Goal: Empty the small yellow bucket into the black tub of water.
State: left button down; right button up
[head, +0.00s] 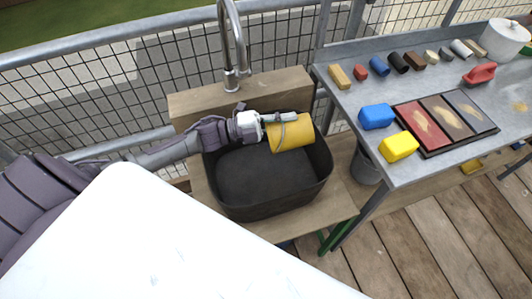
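The small yellow bucket (295,137) is tipped onto its side in the air over the back right part of the black tub (268,210). Its thin wire handle hangs across its left part. My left gripper (284,117) reaches in from the left over the tub's back rim and is shut on the bucket at its upper left side. The bucket's inside is hidden, so I cannot tell what it holds. The tub's inside looks dark and even, and its water surface is hard to make out. My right gripper is not in view.
A metal tap (234,50) rises from a wooden block behind the tub. A grey metal table (350,112) on the right bears blue and yellow sponges, a tray of coloured panels, several small blocks and a white pot. A grey bucket (364,166) stands below it.

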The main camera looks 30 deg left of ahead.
pick_arm(q)
jog(key=shift+s+a+f+t+h+b, duration=0.1)
jog(key=shift+s+a+t+h+b, duration=0.85)
jog(key=shift+b, duration=1.85)
jog(key=r+h, duration=0.1)
jog(key=r, duration=0.1)
jog(key=s+a+r+t, duration=0.1)
jog(key=r, duration=0.1)
jog(key=a+r+h+b, duration=0.1)
jog(key=r, duration=0.1)
jog(key=shift+s+t+h, duration=0.2)
jog(key=shift+t+h, duration=0.15)
jog(key=r+b, duration=0.1)
jog(key=s+a+r+t+h, duration=0.1)
jog(key=a+r+h+b, duration=0.1)
jog(key=shift+s+r+t+b, duration=0.15)
jog(key=shift+s+t+b, duration=0.1)
jog(key=shift+t+b, duration=0.05)
